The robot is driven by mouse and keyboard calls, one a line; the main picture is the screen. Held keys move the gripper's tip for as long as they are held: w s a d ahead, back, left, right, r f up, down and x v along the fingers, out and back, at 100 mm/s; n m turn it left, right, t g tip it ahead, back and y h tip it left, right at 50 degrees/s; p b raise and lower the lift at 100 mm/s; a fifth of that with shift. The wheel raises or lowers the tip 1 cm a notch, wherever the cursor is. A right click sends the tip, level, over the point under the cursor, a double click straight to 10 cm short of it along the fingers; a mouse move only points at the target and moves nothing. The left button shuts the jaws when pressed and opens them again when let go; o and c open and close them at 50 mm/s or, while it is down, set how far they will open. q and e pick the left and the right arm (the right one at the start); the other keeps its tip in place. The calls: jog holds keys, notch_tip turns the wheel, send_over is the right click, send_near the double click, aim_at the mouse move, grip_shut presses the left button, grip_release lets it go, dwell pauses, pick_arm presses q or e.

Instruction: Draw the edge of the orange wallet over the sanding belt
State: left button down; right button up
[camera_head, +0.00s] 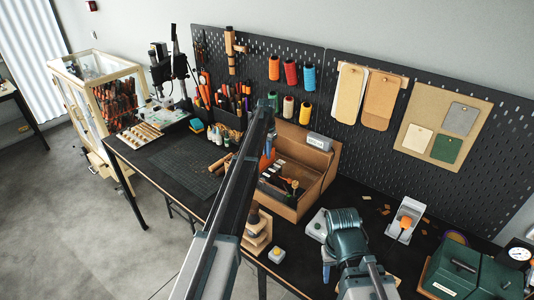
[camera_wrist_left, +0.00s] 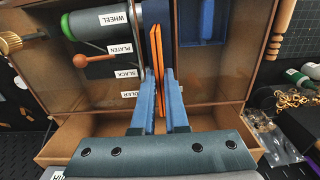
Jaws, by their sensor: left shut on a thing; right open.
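The orange wallet (camera_wrist_left: 157,48) stands on edge in the left wrist view, seen as thin orange strips. My left gripper (camera_wrist_left: 161,82) is shut on it between its two blue fingers. It lies close beside a blue band (camera_wrist_left: 153,12), apparently the sanding belt, at the wheel's right end; I cannot tell if they touch. In the head view the wallet is a small orange patch (camera_head: 267,156) at my left gripper (camera_head: 268,146), above the brown box; the left arm hides much of it. My right gripper (camera_head: 328,266) is open near the table's front edge, its fingers barely visible.
The brown box (camera_head: 318,160) holds the belt machine; labels WHEEL (camera_wrist_left: 114,19), PLATEN and SLACK run down its left. Small tools lie inside. A white holder (camera_head: 405,215) and green box (camera_head: 465,275) stand right.

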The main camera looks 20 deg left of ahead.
pick_arm(q)
jog(key=shift+s+a, duration=0.3)
jog(key=shift+s, duration=0.4)
jog(key=shift+s+a, duration=0.25)
jog(key=shift+s, duration=0.4)
jog(key=shift+w, duration=0.15)
jog(key=shift+w+d, duration=0.3)
jog(key=shift+w, duration=0.4)
jog(key=shift+w+d, duration=0.25)
jog(key=shift+w, duration=0.4)
jog(key=shift+r, duration=0.1)
notch_tip(320, 180, up, 7)
jog(key=p, duration=0.7)
